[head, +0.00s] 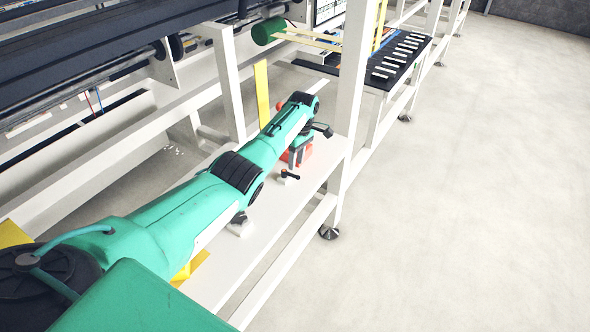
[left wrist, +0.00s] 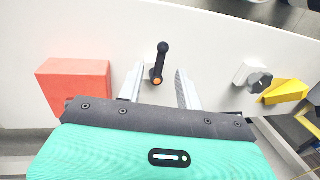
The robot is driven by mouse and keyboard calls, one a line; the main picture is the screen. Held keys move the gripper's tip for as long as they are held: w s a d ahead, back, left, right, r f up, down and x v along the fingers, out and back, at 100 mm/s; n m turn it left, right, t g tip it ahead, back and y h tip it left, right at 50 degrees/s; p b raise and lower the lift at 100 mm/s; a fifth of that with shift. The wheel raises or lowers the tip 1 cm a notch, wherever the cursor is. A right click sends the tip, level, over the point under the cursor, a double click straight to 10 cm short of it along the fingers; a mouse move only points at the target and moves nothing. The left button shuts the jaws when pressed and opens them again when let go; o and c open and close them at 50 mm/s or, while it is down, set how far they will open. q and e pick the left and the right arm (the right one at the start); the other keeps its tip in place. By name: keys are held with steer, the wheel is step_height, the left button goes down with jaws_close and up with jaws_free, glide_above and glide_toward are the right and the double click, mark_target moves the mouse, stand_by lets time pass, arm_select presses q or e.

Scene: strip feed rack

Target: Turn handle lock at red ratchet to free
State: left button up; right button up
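The black handle lock (head: 288,176) stands on a small white mount on the white shelf, beside the red ratchet block (head: 304,157). In the left wrist view the handle (left wrist: 161,60) has a black knob at one end and an orange spot at its other end. The red block (left wrist: 75,85) is to its left there. My left gripper (left wrist: 159,86) is open, and the handle appears between its two pale fingers. I cannot tell whether they touch it. In the head view my left gripper (head: 297,157) is partly hidden by its arm and covers part of the red block. My right gripper is not in view.
A second white mount with a dark knob (left wrist: 260,80) is beside a yellow piece (left wrist: 286,91). A white frame post (head: 349,100) rises close to the right of my left arm. A green roll (head: 268,31) is above at the back. The floor to the right is clear.

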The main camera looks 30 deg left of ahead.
arm_select(q)
step_height(320, 180, up, 9)
steer(key=w+b, duration=0.1)
steer(key=shift+w+b, duration=0.35)
steer(key=shift+b, duration=0.05)
steer(key=shift+f, duration=0.1)
